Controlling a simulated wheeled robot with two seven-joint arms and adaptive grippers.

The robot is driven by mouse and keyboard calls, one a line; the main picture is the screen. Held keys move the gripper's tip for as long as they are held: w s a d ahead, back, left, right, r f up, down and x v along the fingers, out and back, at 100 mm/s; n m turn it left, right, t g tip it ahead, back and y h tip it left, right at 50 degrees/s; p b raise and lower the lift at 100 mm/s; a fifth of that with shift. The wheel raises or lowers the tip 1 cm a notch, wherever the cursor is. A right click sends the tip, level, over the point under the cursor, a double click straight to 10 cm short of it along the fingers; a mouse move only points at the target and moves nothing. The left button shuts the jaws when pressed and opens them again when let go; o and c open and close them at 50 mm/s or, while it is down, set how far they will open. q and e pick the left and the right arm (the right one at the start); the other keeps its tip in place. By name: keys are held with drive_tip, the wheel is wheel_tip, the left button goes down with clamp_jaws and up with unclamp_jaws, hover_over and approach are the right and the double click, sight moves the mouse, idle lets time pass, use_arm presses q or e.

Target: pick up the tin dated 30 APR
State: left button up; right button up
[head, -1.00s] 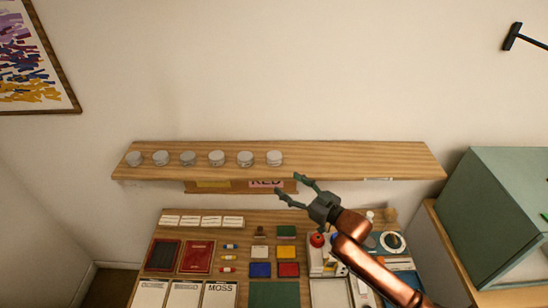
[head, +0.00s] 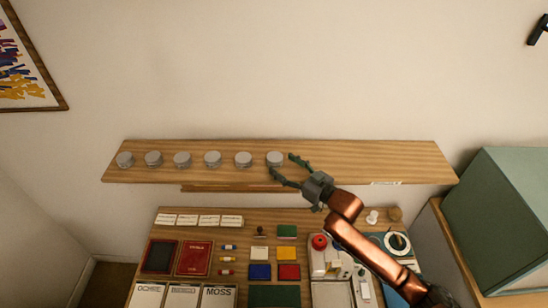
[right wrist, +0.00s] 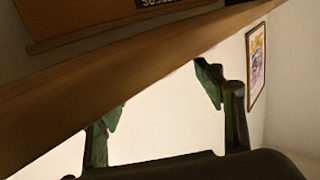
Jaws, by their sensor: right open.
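Several grey round tins stand in a row on the wooden shelf (head: 350,160). The rightmost tin (head: 275,159) is closest to my right gripper (head: 281,167); the leftmost tin (head: 125,160) is at the shelf's far left end. No date can be read on any tin in the head view. My right gripper is open, with its green-tipped fingers at the shelf's front edge, one on each side of the rightmost tin's right edge in the picture. In the right wrist view the open fingers (right wrist: 160,98) show against the wall, with no tin visible. My left gripper is not in view.
Below the shelf is a wooden table (head: 215,240) with cards, coloured blocks, a red-topped item (head: 320,242) and sheets. A green cabinet (head: 500,215) stands at the right. The shelf is clear right of the tins.

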sight(281, 161)
drive_tip(key=w, duration=0.1)
drive_tip(key=a+p, duration=0.1)
drive_tip(key=w+a+p, duration=0.1)
drive_tip(key=shift+w+r, duration=0.25)
drive_tip(key=shift+w, duration=0.1)
drive_tip(key=shift+x, duration=1.05)
drive_tip(key=shift+f, duration=0.2)
drive_tip(key=c, duration=1.2)
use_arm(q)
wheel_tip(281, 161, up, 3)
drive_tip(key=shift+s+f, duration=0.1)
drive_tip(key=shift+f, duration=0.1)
use_arm(e)
drive_tip(key=shift+c, duration=0.5)
drive_tip(key=shift+r, duration=0.1)
